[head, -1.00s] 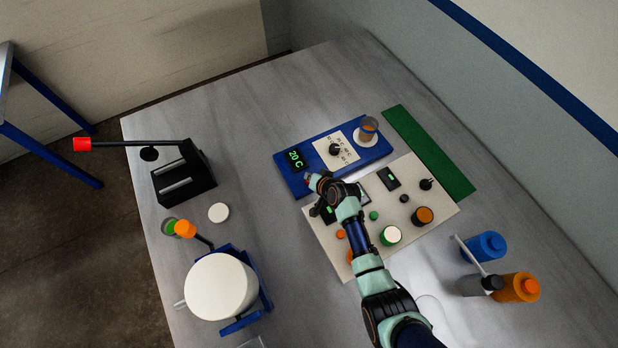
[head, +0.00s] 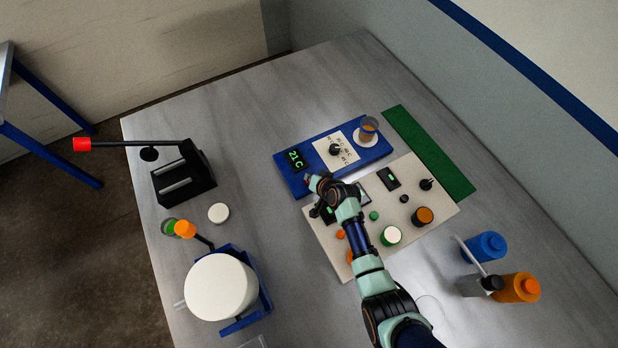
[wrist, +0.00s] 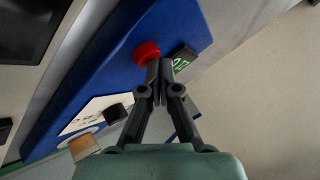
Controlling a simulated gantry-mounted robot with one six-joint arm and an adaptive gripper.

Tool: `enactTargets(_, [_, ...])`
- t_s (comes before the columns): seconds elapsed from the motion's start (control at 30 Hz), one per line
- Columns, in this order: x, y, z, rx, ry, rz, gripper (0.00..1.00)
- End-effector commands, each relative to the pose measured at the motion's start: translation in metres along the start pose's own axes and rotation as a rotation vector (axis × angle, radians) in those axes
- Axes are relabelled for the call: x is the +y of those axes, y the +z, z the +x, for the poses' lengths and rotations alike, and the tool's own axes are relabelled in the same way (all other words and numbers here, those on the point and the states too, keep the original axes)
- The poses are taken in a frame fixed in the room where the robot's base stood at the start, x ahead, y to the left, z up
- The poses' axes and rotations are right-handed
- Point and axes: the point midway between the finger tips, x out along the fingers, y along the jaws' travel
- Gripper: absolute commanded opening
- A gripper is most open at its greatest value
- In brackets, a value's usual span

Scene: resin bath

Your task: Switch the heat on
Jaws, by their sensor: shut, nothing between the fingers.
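The blue heater unit (head: 376,153) lies at the table's far middle. Its green display (head: 295,159) reads 21 C and shows in part in the wrist view (wrist: 182,60). A black knob (head: 334,149) sits on its white plate with temperature marks. A red button (wrist: 147,52) stands on the blue top beside the display. In the head view my arm mostly hides it. My gripper (wrist: 160,66) is shut and empty, its tips right at the red button. I cannot tell whether they press on it. In the head view my gripper (head: 311,181) is over the unit's near edge.
A beige panel (head: 440,201) with switches and round pots lies under my arm. A cup (head: 368,128) stands on the unit's right end. Blue (head: 484,247) and orange (head: 517,288) bottles stand at right. A black lever press (head: 183,175) and a white drum (head: 221,287) stand at left.

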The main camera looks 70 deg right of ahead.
Motion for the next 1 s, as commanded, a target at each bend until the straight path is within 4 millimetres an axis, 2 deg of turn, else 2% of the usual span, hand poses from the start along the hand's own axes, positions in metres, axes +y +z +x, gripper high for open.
enactTargets(0.53, [-0.03,-0.031,-0.041,0.002,-0.001,-0.001,0.0])
enactTargets(0.87, [-0.032,-0.031,-0.042,0.002,-0.002,-0.002,0.0])
enactTargets(0.93, [-0.046,-0.03,-0.045,-0.002,-0.016,-0.032,0.0])
enactTargets(0.97, [-0.06,-0.029,-0.048,-0.005,-0.03,-0.062,0.0])
enactTargets(1.0, [-0.086,-0.026,-0.054,-0.011,-0.057,-0.12,0.0])
